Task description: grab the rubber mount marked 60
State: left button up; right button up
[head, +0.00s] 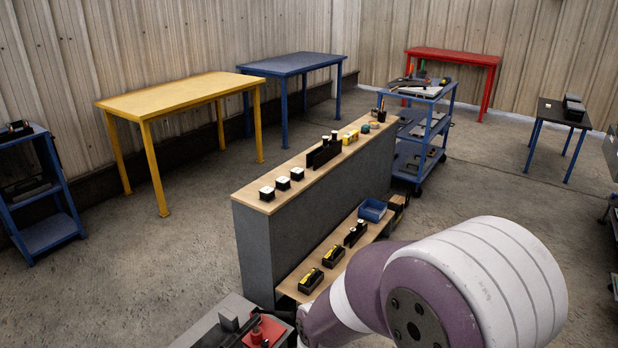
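Three small black blocks with white tops stand in a row on the upper shelf's near end: a near block (267,193), a middle block (283,183) and a far block (297,174). They may be rubber mounts, but any marks on them are too small to read, so I cannot tell which one is marked 60. My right arm crosses the lower right of the head view, in front of the lower shelf. Neither gripper can be made out.
The grey shelf unit (258,250) also carries black parts (324,152), yellow parts (350,137) and, lower down, a blue bin (372,210). A blue cart (432,128) stands beyond it. A yellow table (180,95) is behind. Open floor lies left of the unit.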

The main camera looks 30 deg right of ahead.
aim_at(283, 183)
jog(key=i+l, duration=0.15)
jog(key=l, duration=0.2)
jog(key=i+l, duration=0.1)
jog(key=l, duration=0.3)
jog(key=i+l, duration=0.15)
jog(key=l, duration=0.2)
jog(key=i+l, duration=0.1)
jog(key=l, duration=0.25)
jog(key=i+l, duration=0.15)
jog(key=l, duration=0.2)
jog(key=i+l, duration=0.1)
jog(key=l, duration=0.3)
jog(key=i+l, duration=0.15)
jog(key=l, duration=0.2)
jog(key=i+l, duration=0.1)
jog(key=i, duration=0.45)
jog(key=i+l, duration=0.1)
jog(key=i, duration=0.4)
